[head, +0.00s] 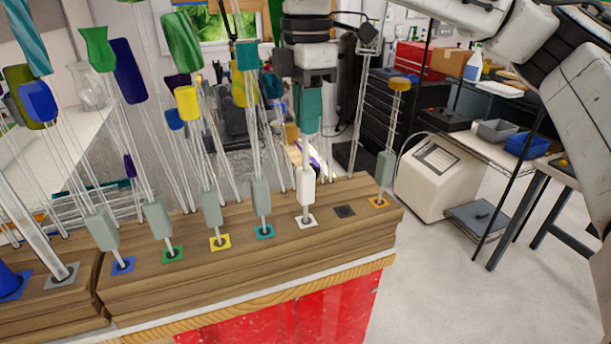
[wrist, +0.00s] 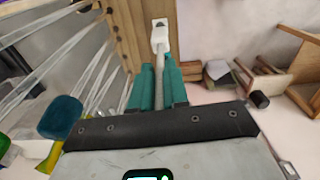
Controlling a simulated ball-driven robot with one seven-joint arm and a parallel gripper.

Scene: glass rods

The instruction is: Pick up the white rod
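The white rod (head: 305,187) has a white block on its lower part. It stands upright at the white square of the wooden rack (head: 330,232), in the head view's middle. My gripper (head: 307,122) has teal fingers and hangs above the white block. In the wrist view the fingers (wrist: 158,88) lie close against both sides of the rod's thin shaft, with no clear gap. They look shut on it. The white block (wrist: 159,38) shows beyond the fingertips. The rod's upper part is hidden by my gripper.
Neighbouring rods with grey-green blocks stand close, by the teal square (head: 264,231) on the left and the orange square (head: 379,202) on the right. A dark square (head: 344,211) just right of the white rod is empty. Glass rods crowd the wrist view's left.

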